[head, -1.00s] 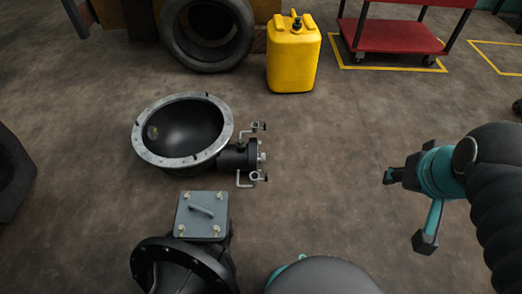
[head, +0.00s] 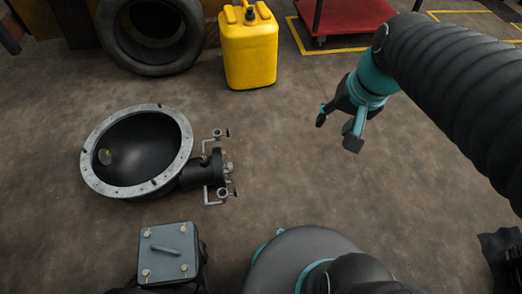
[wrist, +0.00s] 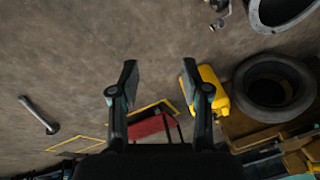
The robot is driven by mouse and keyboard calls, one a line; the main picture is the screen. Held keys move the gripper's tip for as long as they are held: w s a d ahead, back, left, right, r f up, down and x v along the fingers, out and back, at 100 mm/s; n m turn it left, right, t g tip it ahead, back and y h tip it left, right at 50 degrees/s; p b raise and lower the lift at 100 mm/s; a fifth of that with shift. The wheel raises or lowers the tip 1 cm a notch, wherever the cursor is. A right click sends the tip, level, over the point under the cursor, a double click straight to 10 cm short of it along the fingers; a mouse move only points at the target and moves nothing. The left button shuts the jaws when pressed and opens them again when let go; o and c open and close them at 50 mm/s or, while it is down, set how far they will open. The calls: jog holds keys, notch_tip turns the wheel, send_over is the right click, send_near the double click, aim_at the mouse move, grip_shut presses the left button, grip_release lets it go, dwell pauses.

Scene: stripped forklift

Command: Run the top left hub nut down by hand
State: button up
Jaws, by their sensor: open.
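My gripper (head: 337,128) is open and empty above bare floor, right of the black housing with a grey flanged bowl (head: 186,135). Its two fingers stand wide apart in the wrist view (wrist: 158,68). A short black hub (head: 208,172) sticks out of the bowl's right side, with small pale bolts or nuts (head: 228,168) at its end. They are too small to tell which is the top left hub nut. The bowl's rim also shows at the top right of the wrist view (wrist: 262,22), well away from the fingers.
A yellow can (head: 250,50), a tyre (head: 150,62) and a red cart (head: 350,14) stand at the back. A metal bar (wrist: 38,115) lies on the floor. The middle floor is clear.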

jog(key=w+a+f+m+g+y+b, duration=0.25)
jog(key=w+a+f+m, duration=0.2)
jog(key=w+f, duration=0.45)
jog(key=w+a+f+m+g+y+b, duration=0.1)
jog(key=w+a+f+m+g+y, duration=0.3)
jog(key=w+f, duration=0.45)
jog(key=m+g+y+b, duration=0.2)
jog(key=m+y+b, duration=0.1)
jog(key=m+y, duration=0.3)
send_near(226, 172)
jog(key=shift+m+t+h, duration=0.25)
jog(key=shift+m+h, duration=0.3)
jog(key=shift+h, duration=0.2)
jog(key=x, duration=0.5)
jog(key=r+b+x, duration=0.1)
jog(key=x, duration=0.2)
jog(key=shift+w+a, duration=0.25)
jog(key=shift+w, duration=0.05)
grip_shut()
jog(key=shift+c, duration=1.2)
grip_release()
